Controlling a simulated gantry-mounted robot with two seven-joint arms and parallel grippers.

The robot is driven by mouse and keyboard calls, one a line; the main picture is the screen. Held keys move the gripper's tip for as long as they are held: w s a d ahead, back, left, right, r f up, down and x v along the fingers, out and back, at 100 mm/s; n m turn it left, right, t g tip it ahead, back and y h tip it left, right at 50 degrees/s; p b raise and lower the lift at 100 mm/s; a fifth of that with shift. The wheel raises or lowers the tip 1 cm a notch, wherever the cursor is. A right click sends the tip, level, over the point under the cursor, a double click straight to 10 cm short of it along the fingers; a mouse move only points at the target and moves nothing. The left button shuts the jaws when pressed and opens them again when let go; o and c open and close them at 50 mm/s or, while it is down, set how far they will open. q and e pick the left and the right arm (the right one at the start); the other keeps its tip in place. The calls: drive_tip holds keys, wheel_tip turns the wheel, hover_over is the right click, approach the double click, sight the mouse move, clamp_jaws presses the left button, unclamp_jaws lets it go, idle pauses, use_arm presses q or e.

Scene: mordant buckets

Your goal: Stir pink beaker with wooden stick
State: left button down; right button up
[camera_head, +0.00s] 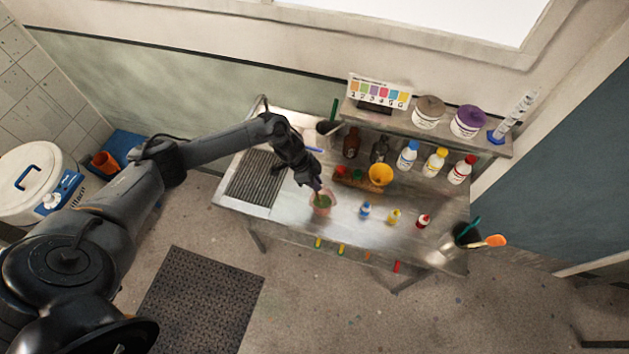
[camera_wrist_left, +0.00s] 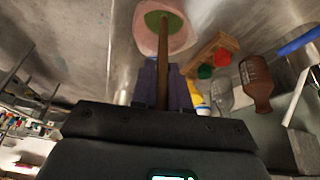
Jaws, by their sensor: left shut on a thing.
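The pink beaker (camera_head: 322,204) stands on the steel table, toward its front middle, with green contents. In the left wrist view the pink beaker (camera_wrist_left: 177,42) is at the top, with green liquid inside. My left gripper (camera_head: 317,188) is just above the beaker. It is shut on the wooden stick (camera_wrist_left: 164,60), which points down into the beaker over the green liquid. The stick's tip is hard to make out, so I cannot tell how deep it reaches. My right gripper is not in view.
Behind are a wooden rack (camera_head: 352,181), a yellow funnel (camera_head: 380,174) and taller bottles.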

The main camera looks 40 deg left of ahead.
use_arm(q)
drive_tip(key=shift+p+v, duration=0.45)
drive_tip(key=shift+v, duration=0.85)
drive_tip(key=shift+s+a+r, duration=0.1)
drive_tip(key=shift+a+r, duration=0.05)
drive_tip(key=shift+r, duration=1.15)
drive_tip(key=shift+a+r, duration=0.15)
drive_tip(key=shift+r, duration=1.1)
drive_tip(key=shift+s+a+r, duration=0.1)
drive_tip(key=shift+a+r, duration=0.1)
drive_tip(key=shift+r, duration=1.1)
wheel_tip(320, 180, up, 11)
